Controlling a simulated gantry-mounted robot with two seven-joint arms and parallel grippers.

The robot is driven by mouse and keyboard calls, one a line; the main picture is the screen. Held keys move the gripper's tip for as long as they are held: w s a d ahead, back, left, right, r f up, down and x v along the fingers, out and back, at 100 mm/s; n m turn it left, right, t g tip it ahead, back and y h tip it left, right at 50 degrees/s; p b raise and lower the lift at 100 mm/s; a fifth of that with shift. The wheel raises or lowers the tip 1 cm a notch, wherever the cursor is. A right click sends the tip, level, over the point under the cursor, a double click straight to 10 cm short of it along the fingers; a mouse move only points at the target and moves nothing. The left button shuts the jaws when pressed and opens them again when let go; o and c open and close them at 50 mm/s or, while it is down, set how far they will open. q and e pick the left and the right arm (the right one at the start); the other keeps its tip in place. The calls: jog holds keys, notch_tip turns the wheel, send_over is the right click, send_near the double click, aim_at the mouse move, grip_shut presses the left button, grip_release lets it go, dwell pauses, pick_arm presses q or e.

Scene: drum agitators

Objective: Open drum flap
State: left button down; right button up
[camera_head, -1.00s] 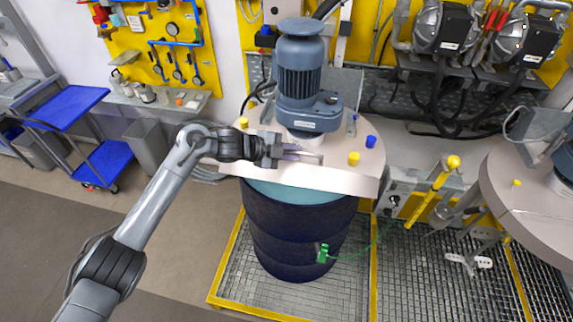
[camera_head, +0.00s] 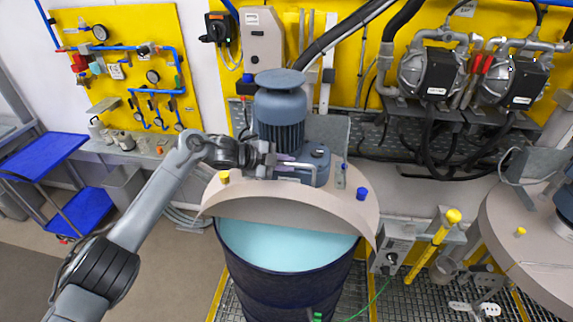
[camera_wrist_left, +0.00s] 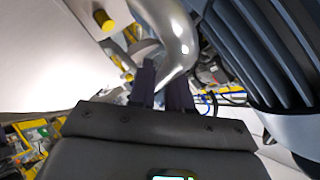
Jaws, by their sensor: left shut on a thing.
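The dark blue drum (camera_head: 290,291) stands below the agitator, with light blue content (camera_head: 285,245) showing through its open front. The beige drum flap (camera_head: 290,211) is tilted up, its curved front edge well above the drum rim. My left gripper (camera_head: 272,160) is shut on the flap's metal handle (camera_head: 300,165), close in front of the blue-grey motor (camera_head: 281,115). In the left wrist view the shiny curved handle (camera_wrist_left: 178,40) runs between the dark fingers of my left gripper (camera_wrist_left: 162,88). My right gripper is not in view.
Yellow knob (camera_head: 224,177) and blue knob (camera_head: 362,193) sit on the lid's sides. A yellow-handled lever (camera_head: 437,240) and a second agitator lid (camera_head: 520,240) stand at right. Pumps (camera_head: 430,75) hang on the back wall. A blue cart (camera_head: 85,209) is at left.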

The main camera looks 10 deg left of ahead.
pick_arm(q)
jog(key=shift+w, duration=0.25)
jog(key=c, duration=1.2)
grip_release()
jog(key=shift+s, duration=0.1)
jog(key=shift+s+a+r, duration=0.25)
jog(key=shift+s+a, duration=0.05)
jog(key=shift+a, duration=0.2)
jog(key=b+v, duration=0.3)
jog(key=v, duration=0.6)
jog(key=shift+s+a+r, duration=0.15)
jog(key=shift+s, duration=0.05)
